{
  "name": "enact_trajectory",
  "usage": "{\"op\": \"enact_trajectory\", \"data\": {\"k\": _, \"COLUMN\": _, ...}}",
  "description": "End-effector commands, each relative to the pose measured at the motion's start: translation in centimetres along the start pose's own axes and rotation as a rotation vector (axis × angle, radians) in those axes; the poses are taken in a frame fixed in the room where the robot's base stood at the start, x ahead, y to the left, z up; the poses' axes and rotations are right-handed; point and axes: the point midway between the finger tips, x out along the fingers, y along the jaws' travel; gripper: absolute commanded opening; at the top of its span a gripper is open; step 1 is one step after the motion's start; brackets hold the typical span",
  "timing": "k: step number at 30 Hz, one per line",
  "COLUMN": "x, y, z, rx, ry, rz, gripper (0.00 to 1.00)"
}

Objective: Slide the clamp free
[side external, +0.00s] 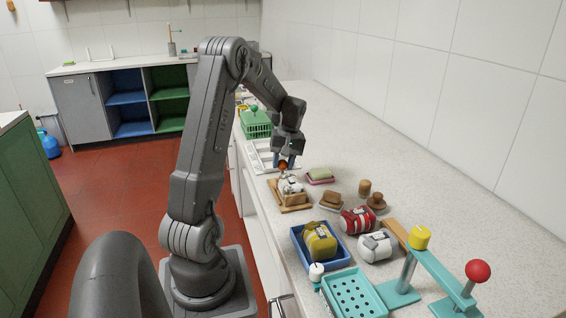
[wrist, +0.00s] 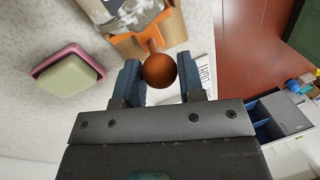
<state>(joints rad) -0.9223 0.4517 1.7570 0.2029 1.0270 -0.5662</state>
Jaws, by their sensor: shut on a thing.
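My gripper (side external: 285,162) is shut on an orange-brown ball knob, with one finger on each side of it. In the wrist view the knob (wrist: 160,70) sits between the two blue-grey fingers on a short orange stem. The stem reaches toward a wooden holder (wrist: 172,30), which carries a grey and white object (wrist: 130,15). In the side view the wooden holder (side external: 296,207) stands on the counter just below my gripper, with the white and grey object (side external: 290,185) in it. The clamp's body cannot be clearly told apart from the holder.
A green soap on a pink dish (wrist: 70,72) lies beside the holder. A white rack (side external: 260,158) and green basket (side external: 256,125) stand behind. Nearer are a blue tray (side external: 305,250), a red jar (side external: 357,220) and a teal lever stand (side external: 440,270).

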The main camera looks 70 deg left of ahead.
Motion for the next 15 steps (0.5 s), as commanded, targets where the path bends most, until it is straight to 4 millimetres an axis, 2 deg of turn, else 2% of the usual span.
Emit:
{"op": "enact_trajectory", "data": {"k": 1, "x": 0.0, "y": 0.0, "z": 0.0, "rx": 0.0, "ry": 0.0, "rz": 0.0, "gripper": 0.19}}
{"op": "enact_trajectory", "data": {"k": 7, "x": 0.0, "y": 0.0, "z": 0.0, "rx": 0.0, "ry": 0.0, "rz": 0.0, "gripper": 0.0}}
{"op": "enact_trajectory", "data": {"k": 12, "x": 0.0, "y": -0.1, "z": -0.2, "rx": 0.0, "ry": 0.0, "rz": 0.0, "gripper": 0.0}}
{"op": "enact_trajectory", "data": {"k": 15, "x": 0.0, "y": -0.2, "z": -1.1, "rx": -0.002, "ry": 0.0, "rz": 0.0, "gripper": 0.0}}
